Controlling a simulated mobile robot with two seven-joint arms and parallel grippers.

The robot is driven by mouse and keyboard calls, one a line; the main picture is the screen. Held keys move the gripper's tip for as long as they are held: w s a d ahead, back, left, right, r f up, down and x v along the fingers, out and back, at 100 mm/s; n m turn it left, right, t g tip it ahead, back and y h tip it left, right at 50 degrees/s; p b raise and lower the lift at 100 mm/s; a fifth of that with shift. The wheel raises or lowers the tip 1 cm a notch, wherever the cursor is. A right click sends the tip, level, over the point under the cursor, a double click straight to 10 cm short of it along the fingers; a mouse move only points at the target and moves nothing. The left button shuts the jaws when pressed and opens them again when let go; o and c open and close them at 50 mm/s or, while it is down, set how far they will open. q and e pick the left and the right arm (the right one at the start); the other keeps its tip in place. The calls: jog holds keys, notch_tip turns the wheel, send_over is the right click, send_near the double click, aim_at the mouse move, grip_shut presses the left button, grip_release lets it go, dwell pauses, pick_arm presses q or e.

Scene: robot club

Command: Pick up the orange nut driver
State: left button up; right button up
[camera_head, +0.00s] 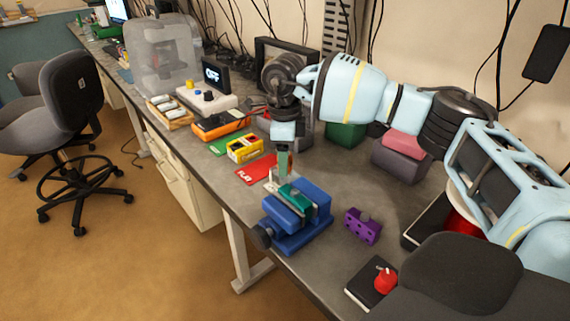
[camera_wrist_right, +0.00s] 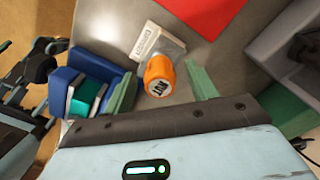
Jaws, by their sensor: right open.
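The orange nut driver (camera_wrist_right: 158,72) shows in the right wrist view from its butt end, a round orange handle with a dark and white label. It appears to stand at a small pale grey block (camera_wrist_right: 160,43). My right gripper (camera_wrist_right: 164,84) is open, with one green finger on each side of the handle. Neither finger clearly touches it. In the head view my right gripper (camera_head: 284,166) points down just behind the blue vise, over the pale block (camera_head: 272,183). The driver is hidden there behind the gripper. My left gripper is not in view.
A blue vise (camera_head: 308,230) with teal jaws stands close in front of the gripper. A purple block (camera_head: 362,225) lies to its right. A red card (camera_head: 257,169) and a yellow item (camera_head: 245,149) lie to the left. Dark boxes (camera_head: 401,159) stand behind.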

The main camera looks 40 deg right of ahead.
jog(key=shift+f, duration=0.1)
jog(key=c, duration=1.1)
jog(key=shift+r, duration=0.25)
notch_tip(320, 180, up, 9)
jog(key=shift+f, duration=0.1)
jog(key=shift+r, duration=0.4)
